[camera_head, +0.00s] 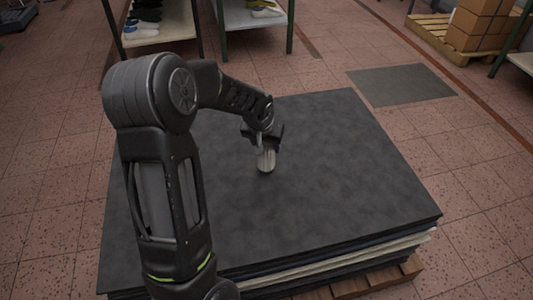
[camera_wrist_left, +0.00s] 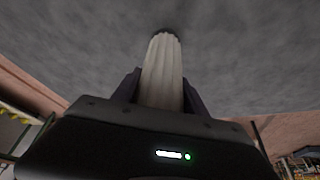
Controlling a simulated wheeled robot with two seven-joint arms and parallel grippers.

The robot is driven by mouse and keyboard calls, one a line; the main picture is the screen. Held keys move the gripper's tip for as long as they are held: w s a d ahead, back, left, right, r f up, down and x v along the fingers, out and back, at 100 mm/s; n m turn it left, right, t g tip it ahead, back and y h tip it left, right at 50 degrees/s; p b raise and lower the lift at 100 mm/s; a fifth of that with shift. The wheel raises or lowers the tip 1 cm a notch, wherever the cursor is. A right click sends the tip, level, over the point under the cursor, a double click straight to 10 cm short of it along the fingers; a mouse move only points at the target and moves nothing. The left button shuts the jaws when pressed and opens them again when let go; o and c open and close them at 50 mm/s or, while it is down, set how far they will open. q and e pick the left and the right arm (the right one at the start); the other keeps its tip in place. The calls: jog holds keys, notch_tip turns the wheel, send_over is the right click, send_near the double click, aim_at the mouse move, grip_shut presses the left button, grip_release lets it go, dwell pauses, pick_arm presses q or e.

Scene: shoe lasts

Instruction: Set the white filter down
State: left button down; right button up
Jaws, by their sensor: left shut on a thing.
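The white filter (camera_head: 266,160) is a pale, ribbed cylinder, upright or nearly so, at the far middle of the dark stack top (camera_head: 330,190). My left gripper (camera_head: 265,146) is shut on its upper part from above. In the left wrist view the ribbed filter (camera_wrist_left: 163,75) stands between the two dark fingers (camera_wrist_left: 162,90), its far end close to the grey surface. I cannot tell for sure whether that end touches the surface. My right gripper is not in view.
The stack of dark sheets lies on a wooden pallet (camera_head: 385,282), and its top is otherwise bare. A grey floor mat (camera_head: 402,85) lies behind it to the right. Shelves with shoe lasts (camera_head: 142,25) stand at the back. Cardboard boxes (camera_head: 480,25) sit on a pallet at the far right.

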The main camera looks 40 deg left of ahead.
aim_at(267, 152)
pick_arm(q)
jog(key=shift+f+b, duration=0.35)
jog(key=shift+f, duration=1.55)
jog(key=c, duration=1.1)
grip_release()
jog(key=shift+f, duration=0.15)
jog(key=o, duration=0.5)
jog(key=shift+r, duration=0.2)
jog(key=shift+r, duration=0.25)
jog(key=p+v, duration=0.1)
jog(key=v, duration=1)
jog(key=shift+s+d+r+p, duration=0.15)
jog(key=shift+s+r+p, duration=0.1)
jog(key=shift+p, duration=0.1)
